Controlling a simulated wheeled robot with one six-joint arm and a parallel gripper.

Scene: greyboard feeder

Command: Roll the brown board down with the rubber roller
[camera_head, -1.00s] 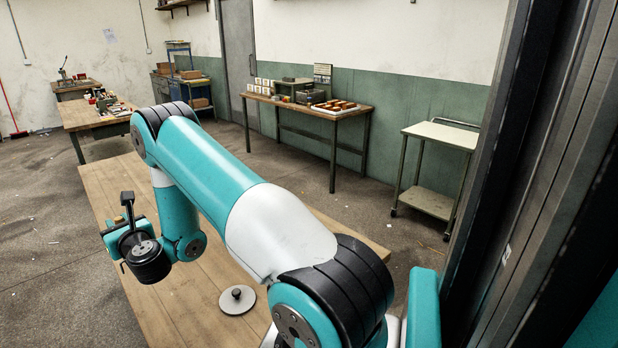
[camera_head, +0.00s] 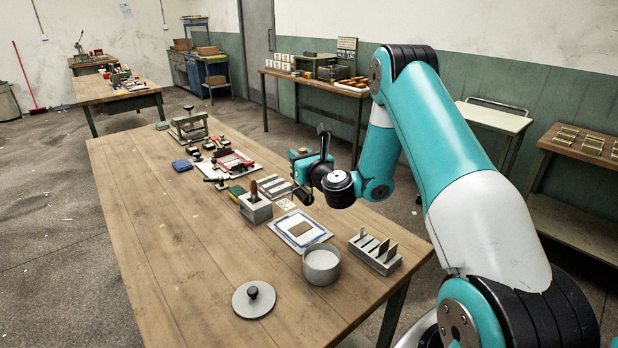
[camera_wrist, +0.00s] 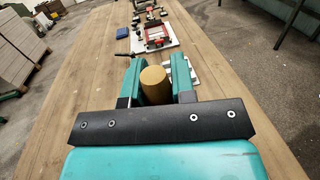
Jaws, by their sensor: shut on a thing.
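My gripper (camera_head: 303,180) is over the far right part of the table, beyond the board and above table height. In the wrist view my gripper (camera_wrist: 156,80) is shut on a thick tan handle (camera_wrist: 155,86), which looks like that of the rubber roller. A dark part (camera_head: 304,196) hangs below the gripper in the head view; the roller's rubber is not clear.
A round grey tin (camera_head: 321,265) and a slotted block with upright plates (camera_head: 374,250) stand close to the sheet. A grey block with a brown-handled tool (camera_head: 255,207) is left of it. A knobbed lid (camera_head: 255,299) lies in front. The table's left half is clear.

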